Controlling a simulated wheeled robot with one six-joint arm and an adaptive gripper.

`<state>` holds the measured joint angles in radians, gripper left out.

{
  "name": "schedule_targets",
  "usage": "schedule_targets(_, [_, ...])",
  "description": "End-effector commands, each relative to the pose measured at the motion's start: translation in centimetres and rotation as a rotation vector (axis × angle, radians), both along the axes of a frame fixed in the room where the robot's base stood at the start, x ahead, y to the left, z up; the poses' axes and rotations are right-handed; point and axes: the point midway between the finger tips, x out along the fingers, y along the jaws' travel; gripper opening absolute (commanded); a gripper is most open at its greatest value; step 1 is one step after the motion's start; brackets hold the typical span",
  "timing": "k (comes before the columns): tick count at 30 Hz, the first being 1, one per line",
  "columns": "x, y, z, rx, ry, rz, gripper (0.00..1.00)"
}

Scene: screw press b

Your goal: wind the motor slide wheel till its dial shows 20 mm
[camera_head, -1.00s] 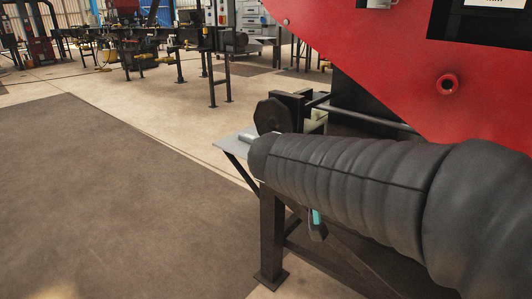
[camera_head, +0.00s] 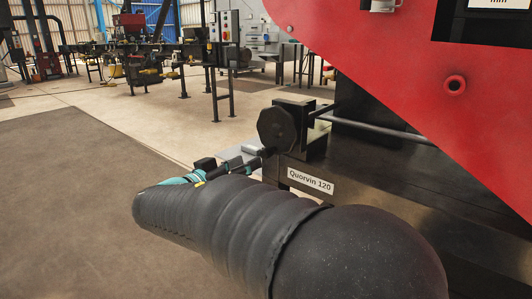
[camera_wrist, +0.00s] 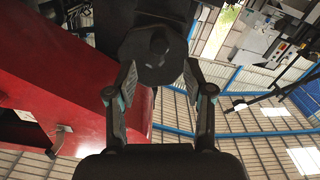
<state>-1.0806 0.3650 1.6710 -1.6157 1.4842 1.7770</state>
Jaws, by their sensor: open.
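The dark faceted wheel (camera_head: 277,129) sits on a black bracket at the end of a steel rod, beside the red machine. It also shows in the wrist view (camera_wrist: 150,48), upper middle, with a round knob at its centre. My gripper (camera_head: 258,158) is just below and in front of the wheel in the head view. In the wrist view my gripper (camera_wrist: 158,78) is open, its two fingers on either side of the wheel's lower part. I cannot tell whether they touch it. A white readout with "mm" (camera_head: 497,4) is cut off at the top edge; its number is not legible.
The red machine panel (camera_head: 400,70) slopes above the rod on the right. A dark frame with a "Quorvin 120" label (camera_head: 310,181) lies under the wheel. Floor at left (camera_head: 60,190) is clear. Other machines stand far behind.

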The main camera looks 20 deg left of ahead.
Motion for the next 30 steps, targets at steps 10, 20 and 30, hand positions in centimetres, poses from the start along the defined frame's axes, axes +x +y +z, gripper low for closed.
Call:
schedule_targets(10, [5.7, -2.4, 0.0, -0.001, 0.001, -0.002, 0.52])
schedule_targets(20, [7.6, -3.2, 0.0, -0.001, 0.001, 0.0, 0.52])
schedule_targets(30, [7.6, -3.2, 0.0, 0.0, 0.002, 0.001, 0.25])
